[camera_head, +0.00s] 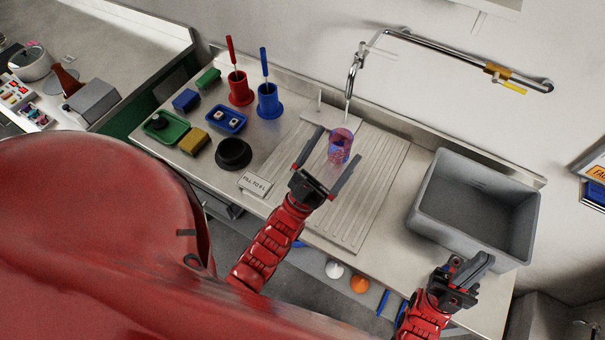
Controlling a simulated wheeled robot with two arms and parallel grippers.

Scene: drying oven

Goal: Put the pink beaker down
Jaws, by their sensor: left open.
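The pink beaker (341,146), see-through with bluish marks, appears to stand upright on the ribbed draining board (372,190), below the tap spout. My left gripper (339,144) is open, one finger on each side of the beaker. A gap shows between the beaker and the left finger; whether the right finger touches it, I cannot tell. My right gripper (478,265) is at the lower right, by the front of the grey tub; its fingers look close together, but I cannot tell whether they are shut.
A grey tub (428,199) stands right of the draining board. A tap (352,75) reaches over the beaker. Left are a red holder (240,91), a blue holder (269,103), a black round bowl (233,154), small trays and a sign (255,184). The board's front is bare.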

